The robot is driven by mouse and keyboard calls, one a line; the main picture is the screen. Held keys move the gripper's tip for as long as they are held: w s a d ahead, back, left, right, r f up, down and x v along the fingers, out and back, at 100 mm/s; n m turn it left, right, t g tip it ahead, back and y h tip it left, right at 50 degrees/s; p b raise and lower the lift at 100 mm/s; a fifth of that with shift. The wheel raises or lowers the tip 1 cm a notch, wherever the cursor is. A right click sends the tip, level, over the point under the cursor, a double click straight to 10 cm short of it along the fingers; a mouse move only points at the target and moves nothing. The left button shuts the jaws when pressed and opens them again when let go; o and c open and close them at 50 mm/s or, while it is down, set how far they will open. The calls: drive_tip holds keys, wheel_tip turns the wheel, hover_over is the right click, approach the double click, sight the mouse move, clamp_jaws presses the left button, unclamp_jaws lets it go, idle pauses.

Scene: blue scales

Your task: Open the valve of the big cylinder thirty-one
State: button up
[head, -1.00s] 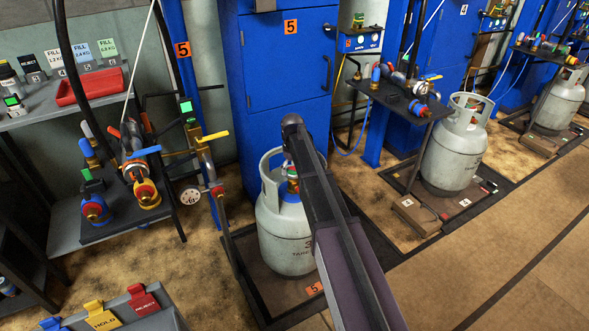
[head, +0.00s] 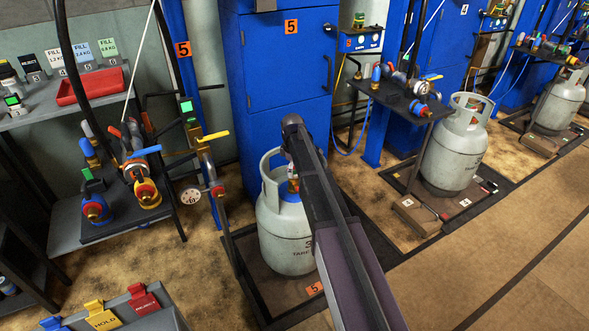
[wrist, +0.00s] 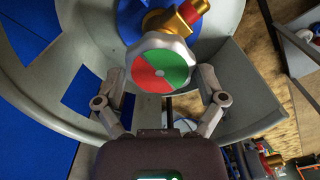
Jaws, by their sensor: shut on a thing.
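The big grey cylinder (head: 283,235) stands upright on the dark platform of bay 5. My arm hides its right side and most of its number, of which a 3 shows. In the wrist view its grey collar (wrist: 250,75) curves around the valve. The valve's round red-and-green handwheel (wrist: 150,80) is between my fingers. My gripper (wrist: 162,74) is shut on the handwheel, one finger at each side. Behind it shows a brass valve outlet (wrist: 182,18) over a blue surface. In the head view my arm hides the gripper and most of the valve.
A scale stand with a yellow lever (head: 215,136) is left of the cylinder. A blue cabinet (head: 278,100) stands behind it. A second grey cylinder (head: 450,155) stands at bay 4. A shelf of hose fittings (head: 120,215) is at left. Brown floor lies open at right.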

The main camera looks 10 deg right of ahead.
drive_tip(key=shift+w+d, duration=0.15)
drive_tip(key=shift+w, duration=0.05)
drive_tip(key=o, duration=0.8)
drive_tip(key=shift+w, duration=0.1)
drive_tip(key=shift+r, duration=0.1)
drive_tip(key=shift+r+p, duration=2.05)
drive_tip(key=shift+p, duration=0.1)
drive_tip(key=shift+r+p, duration=5.8)
drive_tip(key=shift+s, duration=0.25)
